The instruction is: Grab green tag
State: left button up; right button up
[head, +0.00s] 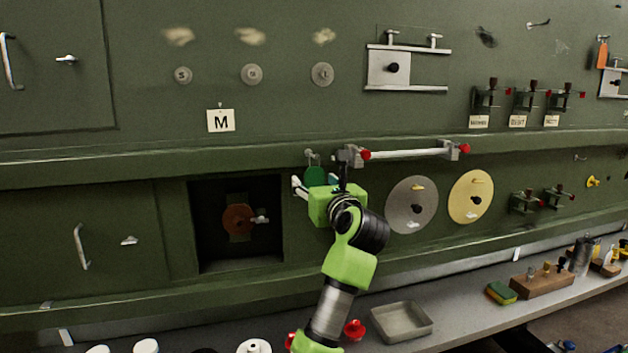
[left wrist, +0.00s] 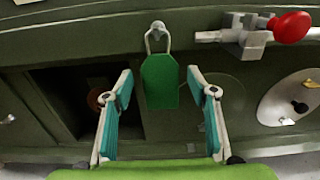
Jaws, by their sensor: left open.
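The green tag (left wrist: 160,82) hangs by a wire loop from a small hook on the green panel. In the head view the tag (head: 314,175) shows just above my left gripper, partly hidden by it. My left gripper (left wrist: 160,105) is open, with one teal-padded finger on each side of the tag's lower part in the picture. I see no contact between the fingers and the tag. In the head view my left gripper (head: 309,186) is at the panel, right of the dark recess. My right gripper does not show.
A white bar with red-ended clamps (head: 408,154) is just right of the tag. A grey disc (head: 400,215) and a yellow disc (head: 481,197) are further right. An open recess (head: 215,250) is at left. A metal tray (head: 402,335) sits on the bench below.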

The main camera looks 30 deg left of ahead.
pick_arm(q)
jog(key=shift+d, duration=0.15)
jog(key=c, duration=0.9)
jog(key=shift+r, duration=0.15)
